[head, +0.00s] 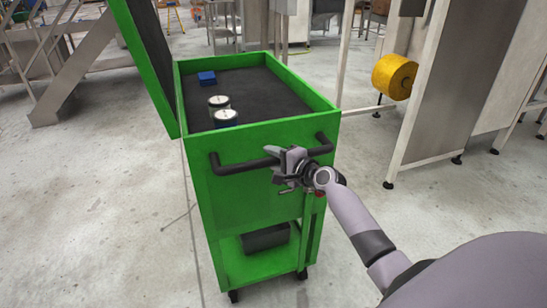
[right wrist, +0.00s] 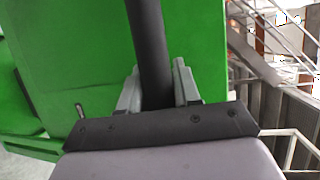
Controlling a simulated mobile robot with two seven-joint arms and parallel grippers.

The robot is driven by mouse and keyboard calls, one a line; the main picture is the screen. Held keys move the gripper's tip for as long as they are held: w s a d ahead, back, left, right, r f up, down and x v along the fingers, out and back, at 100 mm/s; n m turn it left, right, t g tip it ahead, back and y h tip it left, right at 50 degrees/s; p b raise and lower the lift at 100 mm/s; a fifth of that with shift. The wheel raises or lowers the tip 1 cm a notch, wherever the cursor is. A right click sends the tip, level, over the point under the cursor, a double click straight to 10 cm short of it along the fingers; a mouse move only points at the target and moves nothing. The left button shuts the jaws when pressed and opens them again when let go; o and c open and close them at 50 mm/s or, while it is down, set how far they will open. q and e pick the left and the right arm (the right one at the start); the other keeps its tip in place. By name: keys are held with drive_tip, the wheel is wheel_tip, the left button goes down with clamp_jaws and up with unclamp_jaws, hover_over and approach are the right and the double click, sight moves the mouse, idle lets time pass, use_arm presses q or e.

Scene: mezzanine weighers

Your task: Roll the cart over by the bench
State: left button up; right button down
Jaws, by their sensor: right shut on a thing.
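The green cart (head: 262,220) stands in front of me in the head view, with a dark-lined top tray, a lower shelf and small black wheels. Its black push handle (head: 240,167) runs across the near side. My right gripper (head: 287,165) is shut on the handle near its middle. In the right wrist view the two fingers stand on either side of the black handle bar (right wrist: 151,50), with the green cart side (right wrist: 75,60) behind. No bench can be made out for certain. My left gripper is not in view.
Two round cans (head: 219,103) and a blue block (head: 207,78) sit in the tray. A dark box (head: 265,238) lies on the lower shelf. Metal stairs (head: 75,60) stand at left. A steel frame with a yellow roll (head: 394,77) stands at right. The floor at left is clear.

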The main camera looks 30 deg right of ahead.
idle(0.4)
drive_tip(key=c, duration=0.9)
unclamp_jaws()
drive_tip(key=shift+s, duration=0.15)
drive_tip(key=shift+p+v, duration=0.3)
drive_tip(key=shift+v, duration=3.15)
drive_tip(key=s+a+f+n+g, duration=0.3)
drive_tip(key=s+a+f+n, duration=0.45)
drive_tip(key=s+f, duration=0.35)
drive_tip(key=s+a+f+n, duration=0.2)
drive_tip(key=s+a+n, duration=0.1)
drive_tip(key=s+n, duration=0.1)
drive_tip(key=s+a+f+n+g, duration=0.1)
drive_tip(key=s+a+f+n, duration=0.2)
drive_tip(key=s+n, duration=0.1)
drive_tip(key=s+a+f+n+g, duration=0.1)
drive_tip(key=s+a+f+n, duration=0.2)
drive_tip(key=s, duration=0.3)
drive_tip(key=shift+s+a+f+n, duration=0.1)
drive_tip(key=shift+s+a+n, duration=0.2)
drive_tip(key=shift+a+n, duration=0.15)
